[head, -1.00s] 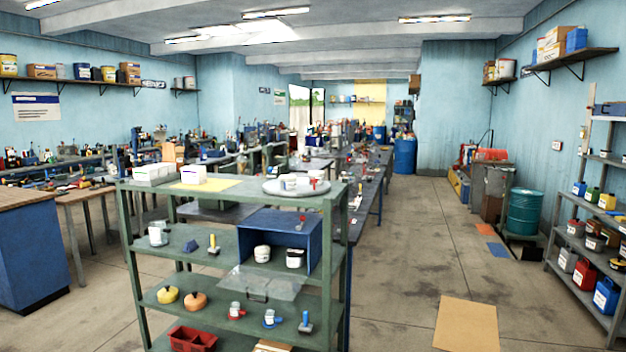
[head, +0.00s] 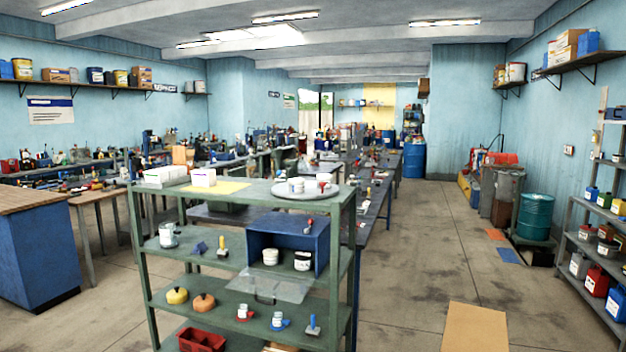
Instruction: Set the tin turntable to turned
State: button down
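The tin turntable (head: 291,194) is a round grey disc on the top shelf of the green shelf rack (head: 180,313), near its right end. White tins (head: 297,185) stand on it, and something red shows at its right side. Its turn position cannot be told from here. My gripper is not in view.
A blue open box (head: 292,228) on the rack's second shelf has a clear flap (head: 270,286) hanging out in front. White boxes (head: 203,177) and a yellow sheet (head: 228,187) lie left of the turntable. Open floor (head: 420,255) stretches along the right, with a tan mat (head: 475,328).

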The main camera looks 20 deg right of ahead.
aim_at(312, 193)
jog(key=u, duration=0.5)
jog(key=i, duration=1.6)
jog(key=z, duration=0.05)
